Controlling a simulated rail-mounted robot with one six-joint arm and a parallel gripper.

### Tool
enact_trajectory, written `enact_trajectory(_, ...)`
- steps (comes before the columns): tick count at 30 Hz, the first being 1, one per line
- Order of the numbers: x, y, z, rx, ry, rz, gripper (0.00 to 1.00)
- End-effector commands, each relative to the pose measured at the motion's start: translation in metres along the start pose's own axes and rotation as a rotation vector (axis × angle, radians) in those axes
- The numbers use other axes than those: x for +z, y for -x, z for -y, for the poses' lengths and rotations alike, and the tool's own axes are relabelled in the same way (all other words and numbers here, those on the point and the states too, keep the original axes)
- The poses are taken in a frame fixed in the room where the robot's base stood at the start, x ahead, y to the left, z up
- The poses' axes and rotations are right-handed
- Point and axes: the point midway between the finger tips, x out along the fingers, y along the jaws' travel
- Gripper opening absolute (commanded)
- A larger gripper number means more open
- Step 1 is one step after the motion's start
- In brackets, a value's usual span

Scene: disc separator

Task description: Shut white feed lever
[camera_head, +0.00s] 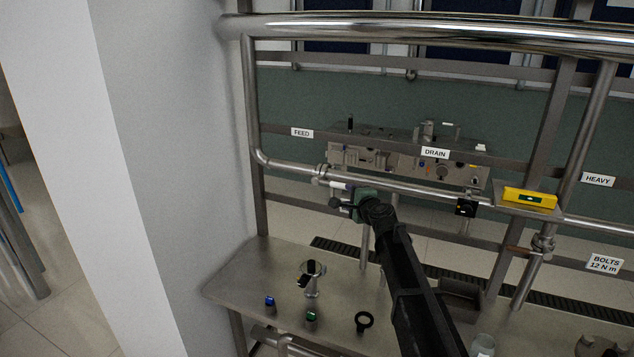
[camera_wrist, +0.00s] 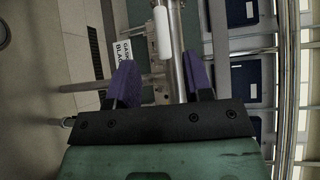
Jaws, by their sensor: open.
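The white feed lever shows in the wrist view as a white, rounded handle (camera_wrist: 162,32) beside a shiny steel pipe, beyond the fingertips. In the head view a small white handle (camera_head: 338,185) lies on the pipe below the FEED label, right at my gripper. My gripper (camera_wrist: 162,78) has two purple finger pads spread well apart, with nothing held between them. The handle is ahead of the gap and looks apart from both pads. In the head view my gripper (camera_head: 340,196) is small and partly hidden by its own green body.
The FEED label (camera_head: 302,133) and DRAIN label (camera_head: 435,153) hang on rails. A yellow box (camera_head: 530,197) sits on a bracket at right. The steel bench (camera_head: 240,280) holds a blue-topped item (camera_head: 270,300), a green-topped item (camera_head: 311,316) and a black ring (camera_head: 364,321).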

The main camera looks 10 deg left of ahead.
Motion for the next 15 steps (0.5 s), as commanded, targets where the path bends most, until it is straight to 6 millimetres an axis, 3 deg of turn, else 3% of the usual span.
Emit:
enact_trajectory(8,-0.001,-0.013,-0.001,0.001,-0.007,-0.001,0.46)
enact_trajectory(15,-0.002,-0.066,-0.002,0.001,-0.006,-0.001,0.46)
